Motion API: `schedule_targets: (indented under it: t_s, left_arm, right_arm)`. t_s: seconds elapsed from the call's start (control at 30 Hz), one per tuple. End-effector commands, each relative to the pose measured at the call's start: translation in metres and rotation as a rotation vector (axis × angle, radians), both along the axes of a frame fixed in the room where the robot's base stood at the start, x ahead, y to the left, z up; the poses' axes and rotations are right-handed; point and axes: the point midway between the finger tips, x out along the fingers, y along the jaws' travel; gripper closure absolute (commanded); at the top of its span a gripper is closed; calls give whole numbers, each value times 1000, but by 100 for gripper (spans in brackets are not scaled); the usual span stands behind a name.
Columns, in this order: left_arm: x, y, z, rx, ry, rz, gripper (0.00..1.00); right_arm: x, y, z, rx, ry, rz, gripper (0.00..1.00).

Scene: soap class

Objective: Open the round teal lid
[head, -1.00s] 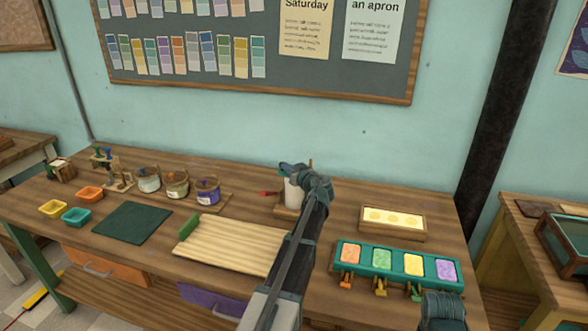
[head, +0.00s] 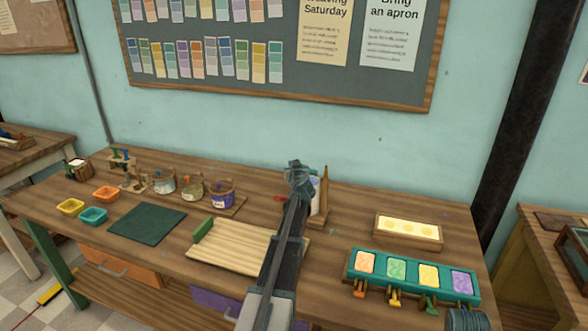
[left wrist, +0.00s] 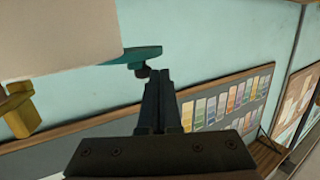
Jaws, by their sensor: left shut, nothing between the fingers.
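A white canister (head: 316,188) stands at the back of the bench, partly hidden behind my left arm in the head view. In the left wrist view, which looks upside down, the pale canister (left wrist: 55,35) fills the upper left. The teal lid (left wrist: 125,56) shows there as a thin rim at the canister's end, with a small dark knob-like piece (left wrist: 142,71) at its edge. The lid looks closed on the canister. My left gripper (left wrist: 163,76) is shut and empty, close beside that piece; contact is unclear. It also shows in the head view (head: 297,166). My right gripper is out of view.
A wooden post (head: 325,185) stands beside the canister. Paint pots (head: 192,188) stand to its left. A slatted board (head: 232,248) lies in front, a teal soap mould (head: 412,278) and a wooden tray (head: 407,231) to the right. Bare bench lies between.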

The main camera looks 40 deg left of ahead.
Motion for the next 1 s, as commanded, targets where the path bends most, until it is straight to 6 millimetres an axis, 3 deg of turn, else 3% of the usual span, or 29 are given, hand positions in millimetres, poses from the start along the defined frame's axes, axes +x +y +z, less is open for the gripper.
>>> schedule_targets:
  t_s: [0.5, 1.0]
  left_arm:
    - [27, 15, 0, 0, 0, 0, 100]
    - [33, 17, 0, 0, 0, 1, 100]
  right_arm:
    - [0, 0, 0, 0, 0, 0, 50]
    - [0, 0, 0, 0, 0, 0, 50]
